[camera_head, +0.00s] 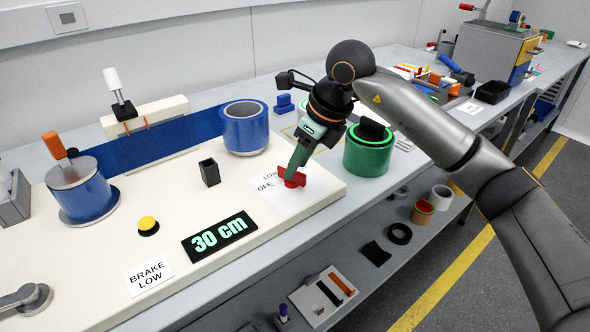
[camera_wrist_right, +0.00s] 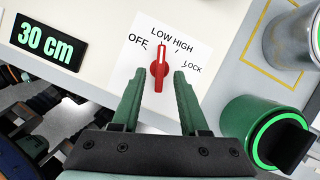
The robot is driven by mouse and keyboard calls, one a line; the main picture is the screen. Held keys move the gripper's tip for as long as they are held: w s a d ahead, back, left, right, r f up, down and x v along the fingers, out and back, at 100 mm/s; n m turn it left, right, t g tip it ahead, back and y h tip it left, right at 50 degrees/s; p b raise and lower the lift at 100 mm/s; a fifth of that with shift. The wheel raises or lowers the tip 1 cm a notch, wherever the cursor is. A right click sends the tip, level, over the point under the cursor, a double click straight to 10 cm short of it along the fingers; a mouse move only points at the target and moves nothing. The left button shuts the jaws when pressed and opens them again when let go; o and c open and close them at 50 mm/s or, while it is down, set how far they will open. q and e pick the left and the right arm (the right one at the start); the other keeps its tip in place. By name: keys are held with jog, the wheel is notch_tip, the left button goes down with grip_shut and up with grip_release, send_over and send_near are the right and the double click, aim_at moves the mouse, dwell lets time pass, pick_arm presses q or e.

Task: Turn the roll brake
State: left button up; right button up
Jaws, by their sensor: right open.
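The red brake knob (camera_wrist_right: 158,76) sits on a white dial plate (camera_wrist_right: 190,50) marked OFF, LOW, HIGH and LOCK. Its pointer is up, at LOW. In the head view the knob (camera_head: 293,180) is at the right end of the cream board, partly covered by my gripper. My right gripper (camera_wrist_right: 159,88) is open, with one green finger on each side of the knob; I cannot tell whether they touch it. In the head view my right gripper (camera_head: 296,168) points down at the knob. A sign (camera_head: 149,276) reads BRAKE LOW. My left gripper is not in view.
On the cream board (camera_head: 95,297) are a display (camera_head: 219,236) reading 30 cm, a yellow button (camera_head: 148,226), a dark square holder (camera_head: 209,172) and blue rollers with blue film (camera_head: 150,138). A green cylinder (camera_head: 367,155) stands close right of my gripper.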

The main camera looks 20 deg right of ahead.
jog(key=shift+x, duration=1.1)
grip_shut()
